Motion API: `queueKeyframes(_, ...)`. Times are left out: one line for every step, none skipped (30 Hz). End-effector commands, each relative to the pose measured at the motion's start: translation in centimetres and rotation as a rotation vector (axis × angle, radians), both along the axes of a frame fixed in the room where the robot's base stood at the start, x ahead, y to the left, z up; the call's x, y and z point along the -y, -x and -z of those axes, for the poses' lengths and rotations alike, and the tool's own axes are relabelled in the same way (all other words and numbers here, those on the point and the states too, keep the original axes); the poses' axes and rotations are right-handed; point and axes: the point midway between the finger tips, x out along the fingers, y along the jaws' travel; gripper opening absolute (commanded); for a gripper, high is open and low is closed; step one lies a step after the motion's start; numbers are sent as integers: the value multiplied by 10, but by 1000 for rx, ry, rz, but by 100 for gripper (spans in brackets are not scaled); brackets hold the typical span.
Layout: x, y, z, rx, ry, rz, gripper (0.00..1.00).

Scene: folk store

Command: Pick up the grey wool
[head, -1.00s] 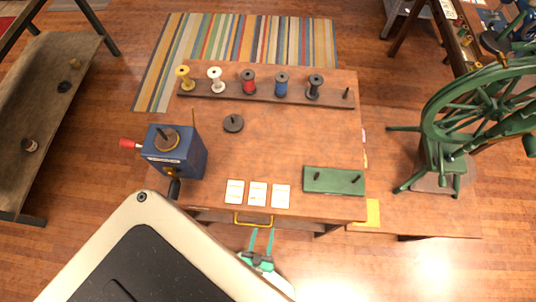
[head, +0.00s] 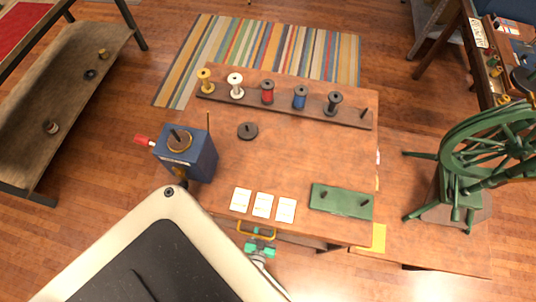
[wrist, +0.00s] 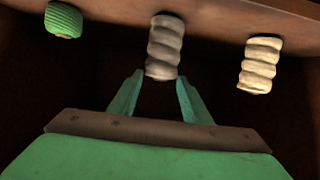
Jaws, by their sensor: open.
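The grey wool (wrist: 165,47) is a ridged grey skein in the upper middle of the wrist view, by a brown wooden surface. My gripper (wrist: 160,79) is open, its two green fingers apart. Its tips are on either side of the wool's near end in the picture; I cannot tell whether they touch it. In the head view my gripper (head: 262,246) is at the table's front edge, by the yellow handle (head: 256,231). The wool cannot be made out in the head view.
Green wool (wrist: 63,20) is to the left and cream wool (wrist: 260,65) to the right, both apart from the grey. The table (head: 290,160) holds a spool rack, a blue box (head: 187,155), white cards and a green board (head: 341,201). A green spinning wheel (head: 470,170) stands right.

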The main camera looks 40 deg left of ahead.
Motion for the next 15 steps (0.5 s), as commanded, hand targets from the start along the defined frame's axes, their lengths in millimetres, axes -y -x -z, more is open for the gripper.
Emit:
queueKeyframes(-4, -8, 2, 1, -1, 3, 44)
queueKeyframes(-6, -12, 4, 2, -1, 3, 44)
queueKeyframes(-9, -15, 5, 1, -1, 3, 44)
queueKeyframes(-11, -18, 6, 0, -1, 3, 44)
queueKeyframes(-13, -21, 7, 0, -1, 3, 44)
queueKeyframes(-15, -23, 9, -1, -1, 3, 44)
queueKeyframes(-16, -25, 9, -1, -1, 3, 44)
queueKeyframes(-16, -26, 10, -1, -1, 3, 44)
queueKeyframes(-17, -27, 10, -1, -1, 3, 44)
queueKeyframes(-17, -27, 10, 0, 0, 3, 44)
queueKeyframes(-17, -27, 10, -1, 0, 3, 44)
queueKeyframes(-18, -27, 10, -1, 0, 3, 44)
queueKeyframes(-18, -27, 10, -1, 0, 2, 44)
queueKeyframes(-18, -27, 10, -1, 0, 2, 44)
queueKeyframes(-18, -27, 10, -1, 0, 2, 44)
